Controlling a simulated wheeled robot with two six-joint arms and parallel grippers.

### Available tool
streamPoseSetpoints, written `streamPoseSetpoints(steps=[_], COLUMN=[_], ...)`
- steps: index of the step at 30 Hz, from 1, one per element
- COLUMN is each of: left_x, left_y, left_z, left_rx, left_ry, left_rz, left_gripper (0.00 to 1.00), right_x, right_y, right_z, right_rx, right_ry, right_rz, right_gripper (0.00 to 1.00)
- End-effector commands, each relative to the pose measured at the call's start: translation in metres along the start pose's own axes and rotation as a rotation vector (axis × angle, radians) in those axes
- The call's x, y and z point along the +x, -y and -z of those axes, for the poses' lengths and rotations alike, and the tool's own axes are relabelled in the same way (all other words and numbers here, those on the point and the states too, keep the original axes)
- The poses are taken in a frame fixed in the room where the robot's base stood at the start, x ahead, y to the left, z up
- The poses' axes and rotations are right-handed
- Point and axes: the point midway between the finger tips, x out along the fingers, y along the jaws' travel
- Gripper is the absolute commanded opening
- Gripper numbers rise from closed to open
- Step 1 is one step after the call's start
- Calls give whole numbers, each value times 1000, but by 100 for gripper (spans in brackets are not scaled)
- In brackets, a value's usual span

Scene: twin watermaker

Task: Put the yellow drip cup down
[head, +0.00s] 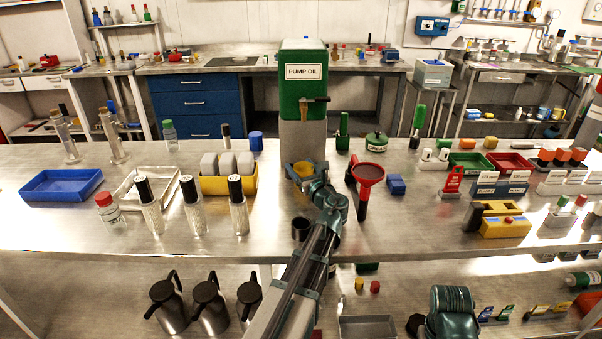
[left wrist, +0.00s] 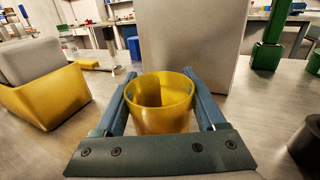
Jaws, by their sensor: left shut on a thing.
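The yellow drip cup (head: 303,169) is upright and open at the top, in front of the grey base of the green pump oil dispenser (head: 303,85). My left gripper (head: 309,178) is shut on it. In the left wrist view, the cup (left wrist: 162,108) sits between the two blue fingers, one on each side. Its underside is hidden by the gripper, so I cannot tell whether it touches the steel bench (head: 280,222). The dispenser's tap (head: 306,105) is above and a little beyond the cup.
A yellow bin (head: 229,187) with grey blocks stands left of the cup. A red funnel (head: 369,174) and a blue block (head: 396,184) stand to the right. A dark round cup (head: 301,229) is near my forearm.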

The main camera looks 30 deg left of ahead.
Motion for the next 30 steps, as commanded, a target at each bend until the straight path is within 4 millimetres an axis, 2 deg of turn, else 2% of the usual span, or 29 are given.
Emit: streamPoseSetpoints(steps=[9, 10, 14, 24, 30], left_x=[0, 0, 0, -1, -40], left_y=[0, 0, 0, 0, -2], left_z=[3, 2, 1, -5, -2], left_rx=[0, 0, 0, 0, 0], left_ry=[0, 0, 0, 0, 0], left_rz=[0, 0, 0, 0, 3], left_gripper=[9, 76, 100, 100, 100], right_x=[3, 2, 1, -5, -2], right_y=[0, 0, 0, 0, 0], right_z=[0, 0, 0, 0, 0], right_rx=[0, 0, 0, 0, 0], right_ry=[0, 0, 0, 0, 0], right_rz=[0, 0, 0, 0, 0], right_gripper=[50, 50, 50, 50, 50])
